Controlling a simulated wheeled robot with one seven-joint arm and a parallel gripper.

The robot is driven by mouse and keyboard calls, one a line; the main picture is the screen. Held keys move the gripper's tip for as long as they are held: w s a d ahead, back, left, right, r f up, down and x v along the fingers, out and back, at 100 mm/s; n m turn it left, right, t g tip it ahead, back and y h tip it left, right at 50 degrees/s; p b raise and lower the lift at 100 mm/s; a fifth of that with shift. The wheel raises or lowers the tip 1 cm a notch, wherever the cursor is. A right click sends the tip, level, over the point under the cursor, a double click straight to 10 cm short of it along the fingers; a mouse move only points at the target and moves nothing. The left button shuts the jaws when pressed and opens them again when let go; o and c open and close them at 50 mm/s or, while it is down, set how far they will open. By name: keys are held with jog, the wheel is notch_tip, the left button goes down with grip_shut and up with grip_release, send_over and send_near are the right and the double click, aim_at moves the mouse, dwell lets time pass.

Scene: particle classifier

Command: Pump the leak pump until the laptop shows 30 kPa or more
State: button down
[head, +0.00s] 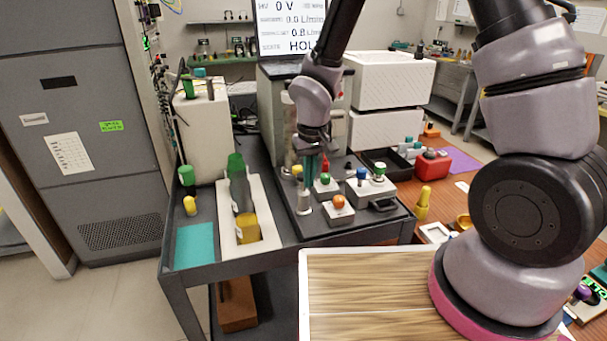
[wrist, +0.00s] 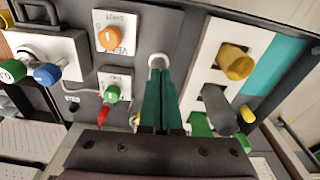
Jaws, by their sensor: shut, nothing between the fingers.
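My gripper (head: 311,172) is shut and empty, with its teal fingers pointing down over the dark cart panel. In the wrist view the closed fingertips (wrist: 159,76) lie over a pale round post (wrist: 158,60), which also shows below the fingers in the head view (head: 304,204). It may be the leak pump's top, but I cannot read a label. Whether the fingers touch it is unclear. The screen (head: 290,22) at the back shows "0 V", L/min lines and "HOL", partly cut off and hidden by my arm. No kPa value is legible.
An orange knob (head: 338,202) marked VENT, SHUT stands right of the post. A green knob (head: 325,179), red tip and yellow knob are close by. A blue and green knob block (head: 370,185) is further right.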

jog(key=shift+r, duration=0.1)
notch_tip(320, 180, up, 11)
jog(key=shift+s+d+f, duration=0.15)
jog(key=shift+s+f, duration=0.05)
jog(key=shift+s, duration=0.25)
dwell(1.2)
jog(key=s+d+r+m+t, duration=0.25)
jog(key=d+r+m, duration=0.25)
jog(key=d+r, duration=1.15)
jog(key=s+d+r+m+t+y, duration=0.1)
jog(key=s+d+r+m+t, duration=0.2)
jog(key=s+d+r, duration=0.2)
jog(key=shift+s+r+y, duration=0.3)
jog(key=shift+s+r, duration=0.3)
jog(key=shift+s, duration=0.25)
